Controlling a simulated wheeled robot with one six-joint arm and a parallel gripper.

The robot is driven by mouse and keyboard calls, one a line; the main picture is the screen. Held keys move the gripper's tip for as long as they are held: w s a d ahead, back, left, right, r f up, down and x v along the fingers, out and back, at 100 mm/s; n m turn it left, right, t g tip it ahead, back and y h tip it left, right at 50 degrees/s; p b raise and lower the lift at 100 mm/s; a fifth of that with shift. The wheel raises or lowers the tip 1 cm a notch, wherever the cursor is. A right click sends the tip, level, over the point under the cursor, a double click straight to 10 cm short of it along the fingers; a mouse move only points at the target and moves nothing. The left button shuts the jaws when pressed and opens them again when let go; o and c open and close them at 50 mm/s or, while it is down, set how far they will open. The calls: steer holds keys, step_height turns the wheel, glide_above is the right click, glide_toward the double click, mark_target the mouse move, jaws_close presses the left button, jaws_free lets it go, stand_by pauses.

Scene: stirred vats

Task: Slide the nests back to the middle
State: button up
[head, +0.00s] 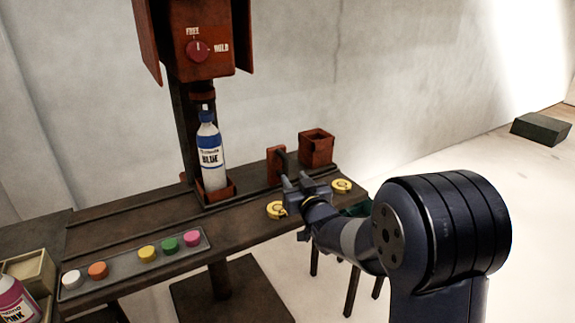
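One nest (216,194) is a low rust-brown holder under the dispenser, with a blue-labelled bottle (210,160) standing upright in it. A second nest (316,148) is a rust-brown open box further right on the bench and looks empty. An upright rust-brown handle (276,165) stands between the two nests. My gripper (295,179) is just in front and to the right of this handle. Its two grey fingers look apart with nothing visible between them. I cannot tell whether it touches the handle. My arm comes in from the lower right.
Dispenser with dial (199,51) pointing up to FREE. A grey tray (205,240) holds several coloured caps. A pink bottle (15,301) and a crate (33,266) stand at lower left.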

mark_target(286, 167)
steer(key=x, duration=0.8)
steer(key=shift+w+a, duration=0.15)
steer(key=shift+w, duration=0.15)
steer(key=shift+c, duration=0.4)
jaws_close()
